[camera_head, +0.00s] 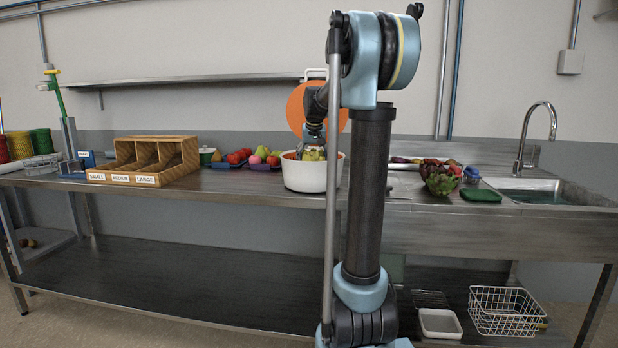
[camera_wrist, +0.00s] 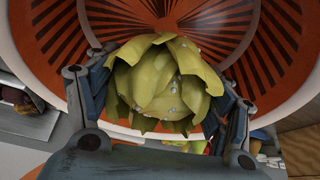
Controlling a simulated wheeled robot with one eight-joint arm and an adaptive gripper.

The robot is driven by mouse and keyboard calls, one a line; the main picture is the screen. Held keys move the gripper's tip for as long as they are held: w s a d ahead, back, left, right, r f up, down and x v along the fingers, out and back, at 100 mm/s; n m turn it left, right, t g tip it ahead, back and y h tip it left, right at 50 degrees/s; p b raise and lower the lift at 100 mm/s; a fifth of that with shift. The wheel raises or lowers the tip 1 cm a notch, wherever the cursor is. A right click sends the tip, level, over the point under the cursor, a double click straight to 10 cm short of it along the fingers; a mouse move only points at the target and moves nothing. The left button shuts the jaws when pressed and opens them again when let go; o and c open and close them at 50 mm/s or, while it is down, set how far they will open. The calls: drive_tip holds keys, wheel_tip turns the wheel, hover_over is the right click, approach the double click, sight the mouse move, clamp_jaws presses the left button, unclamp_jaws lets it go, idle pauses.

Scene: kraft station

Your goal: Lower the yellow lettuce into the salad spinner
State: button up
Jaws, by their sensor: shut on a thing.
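The yellow lettuce (camera_wrist: 165,85) fills the middle of the wrist view, a yellow-green leafy head between the two fingers of my gripper (camera_wrist: 160,100), which is shut on it. Behind it in the wrist view is the salad spinner's orange slotted basket (camera_wrist: 265,45). In the head view the salad spinner is a white bowl (camera_head: 305,177) on the counter, with an orange round part (camera_head: 297,108) raised behind it. My gripper (camera_head: 312,146) is over the bowl, with the lettuce (camera_head: 313,155) at the rim. How deep the lettuce sits cannot be told.
A wooden bin (camera_head: 180,160) with labelled compartments stands on the counter to the left. Colourful produce (camera_head: 238,156) lies left of the bowl. A leafy pile (camera_head: 440,183), a green pad (camera_head: 481,196) and the sink (camera_head: 535,185) are to the right.

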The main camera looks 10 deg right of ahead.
drive_tip(key=o, duration=1.2)
drive_tip(key=v, duration=1.1)
drive_tip(key=s+f+g, duration=0.1)
drive_tip(key=s+f, duration=1.6)
drive_tip(key=s, duration=0.3)
drive_tip(key=s+f+n+g, duration=0.1)
drive_tip(key=s+f, duration=1.6)
drive_tip(key=s, duration=0.3)
drive_tip(key=shift+a+f+g, duration=0.2)
drive_tip(key=shift+a+g, duration=0.1)
drive_tip(key=shift+a, duration=0.05)
